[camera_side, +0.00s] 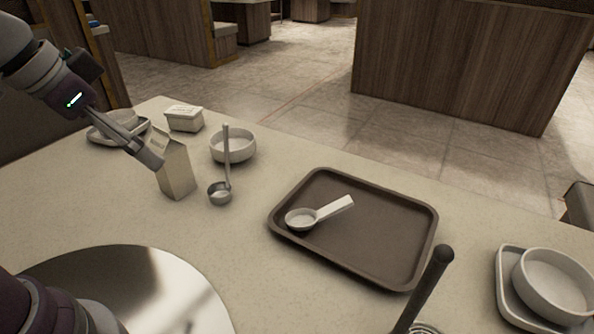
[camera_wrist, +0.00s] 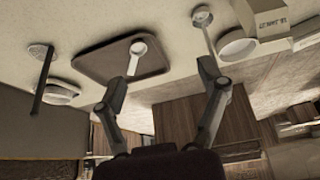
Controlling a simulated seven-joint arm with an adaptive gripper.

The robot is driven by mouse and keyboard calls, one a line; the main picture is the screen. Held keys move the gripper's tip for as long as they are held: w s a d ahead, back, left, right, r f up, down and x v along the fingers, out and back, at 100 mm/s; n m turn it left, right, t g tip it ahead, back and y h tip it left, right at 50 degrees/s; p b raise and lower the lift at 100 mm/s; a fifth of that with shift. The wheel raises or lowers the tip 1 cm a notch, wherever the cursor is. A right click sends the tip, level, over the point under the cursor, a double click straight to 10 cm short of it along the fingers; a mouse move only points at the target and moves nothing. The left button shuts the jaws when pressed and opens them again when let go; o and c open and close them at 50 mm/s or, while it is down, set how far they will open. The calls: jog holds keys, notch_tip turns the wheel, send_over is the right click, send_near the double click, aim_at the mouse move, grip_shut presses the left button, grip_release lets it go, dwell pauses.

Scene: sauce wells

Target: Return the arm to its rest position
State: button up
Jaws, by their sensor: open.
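My gripper (camera_side: 142,150) is at the upper left in the side view, held above the table beside a small carton (camera_side: 176,170). In that view its tip overlaps the carton's top; I cannot tell whether they touch. In the wrist view my gripper (camera_wrist: 168,92) has its two fingers spread wide with nothing between them. A brown tray (camera_side: 415,215) lies on the table and holds a white spoon-like scoop (camera_side: 318,213). The tray (camera_wrist: 92,62) and the scoop (camera_wrist: 138,50) also show in the wrist view, beyond the fingertips.
A ladle (camera_side: 221,192) leans on a white bowl (camera_side: 232,147). A lidded tub (camera_side: 184,119) stands behind. A bowl (camera_side: 553,285) on a dish is at the right, near a dark-handled utensil (camera_side: 430,285). A round shiny plate (camera_side: 180,285) is in front.

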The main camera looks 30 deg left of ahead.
jog(key=s, duration=0.1)
jog(key=s+a+n, duration=0.1)
jog(key=s, duration=0.1)
jog(key=shift+s+a+f+n+y, duration=0.2)
jog(key=shift+f+n+y, duration=0.1)
jog(key=shift+f+y, duration=0.1)
